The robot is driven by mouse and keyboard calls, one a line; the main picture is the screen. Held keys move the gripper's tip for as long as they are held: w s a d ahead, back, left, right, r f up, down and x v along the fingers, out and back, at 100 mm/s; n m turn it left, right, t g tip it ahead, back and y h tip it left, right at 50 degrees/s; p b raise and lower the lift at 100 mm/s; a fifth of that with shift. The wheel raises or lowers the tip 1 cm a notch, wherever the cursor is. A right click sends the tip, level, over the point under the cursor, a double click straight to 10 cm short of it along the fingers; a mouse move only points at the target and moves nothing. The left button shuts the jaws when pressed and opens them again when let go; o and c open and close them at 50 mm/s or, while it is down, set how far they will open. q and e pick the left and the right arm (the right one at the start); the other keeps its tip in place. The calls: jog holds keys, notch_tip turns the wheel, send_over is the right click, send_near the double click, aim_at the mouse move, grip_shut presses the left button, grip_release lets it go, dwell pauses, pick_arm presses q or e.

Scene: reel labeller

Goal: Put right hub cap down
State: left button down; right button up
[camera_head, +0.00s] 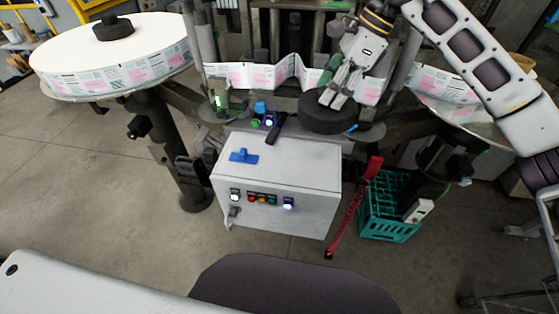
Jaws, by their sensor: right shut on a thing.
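The right hub cap (322,118) is a thick black disc just behind the white control box, in the middle of the head view. My right gripper (334,96) comes down from the upper right and is shut on the hub cap's top. The hub cap looks level. I cannot tell whether its underside touches the machine shelf below it. The right reel (435,88) of printed labels is partly hidden behind my right arm. My left gripper is not in view.
The white control box (280,165) with lit buttons has a blue piece (243,156) on top. The left reel (70,58) carries a black hub cap (113,28). A label strip (245,75) runs behind. A green crate (390,232) and red strap (349,215) are at right.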

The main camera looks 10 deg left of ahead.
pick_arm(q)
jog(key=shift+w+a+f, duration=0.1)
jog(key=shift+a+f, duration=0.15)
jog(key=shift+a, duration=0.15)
pick_arm(e)
jog(key=shift+w+a+r+m+t, duration=0.1)
jog(key=shift+a+r+m+t, duration=0.1)
jog(key=shift+a+m, duration=0.25)
jog(key=shift+w+a+r+m+t, duration=0.1)
jog(key=shift+a+m+t, duration=0.15)
jog(key=shift+m, duration=0.2)
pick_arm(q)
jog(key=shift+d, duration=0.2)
